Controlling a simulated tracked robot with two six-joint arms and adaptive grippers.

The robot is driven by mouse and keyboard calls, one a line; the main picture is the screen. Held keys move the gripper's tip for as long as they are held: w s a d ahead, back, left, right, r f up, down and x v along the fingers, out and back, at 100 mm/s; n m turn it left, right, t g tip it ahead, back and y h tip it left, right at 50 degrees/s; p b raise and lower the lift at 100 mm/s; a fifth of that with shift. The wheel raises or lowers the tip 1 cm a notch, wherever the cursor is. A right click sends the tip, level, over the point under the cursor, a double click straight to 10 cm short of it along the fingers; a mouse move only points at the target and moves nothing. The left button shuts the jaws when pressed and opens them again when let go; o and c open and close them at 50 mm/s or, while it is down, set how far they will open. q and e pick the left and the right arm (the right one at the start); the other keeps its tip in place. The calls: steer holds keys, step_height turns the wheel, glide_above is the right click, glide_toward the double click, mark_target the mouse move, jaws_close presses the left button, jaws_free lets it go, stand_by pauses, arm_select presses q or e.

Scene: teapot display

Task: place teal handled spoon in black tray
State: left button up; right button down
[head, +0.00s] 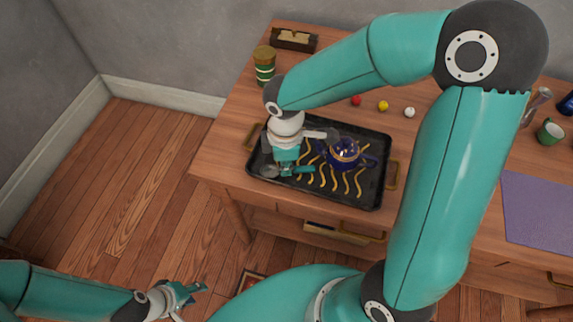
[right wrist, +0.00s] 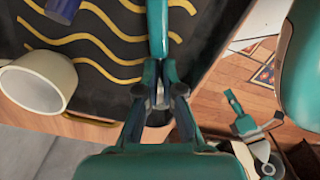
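The black tray (head: 372,195) with yellow wavy lines lies on the wooden table; its surface also shows in the right wrist view (right wrist: 105,52). My right gripper (head: 287,172) is over the tray's front left part. In the right wrist view its fingers (right wrist: 160,92) are closed around the teal handled spoon (right wrist: 158,30), whose handle points away between them. The spoon's grey bowl (head: 268,171) shows left of the gripper in the head view. I cannot tell whether the spoon touches the tray. My left gripper (head: 194,298) is open and empty, low beside the table.
A dark blue teapot (head: 344,152) stands on the tray. A cream cup-like thing (right wrist: 38,82) is close beside my right gripper. A green jar (head: 264,68), a wooden box (head: 294,40), small balls (head: 383,106), a green mug (head: 550,132) and a purple mat (head: 538,212) are around it.

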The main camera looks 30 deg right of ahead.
steer(key=shift+f, duration=0.2)
steer(key=c, duration=1.3)
jaws_free()
steer(key=shift+r, duration=0.15)
step_height(320, 180, up, 12)
steer(key=shift+p, duration=1)
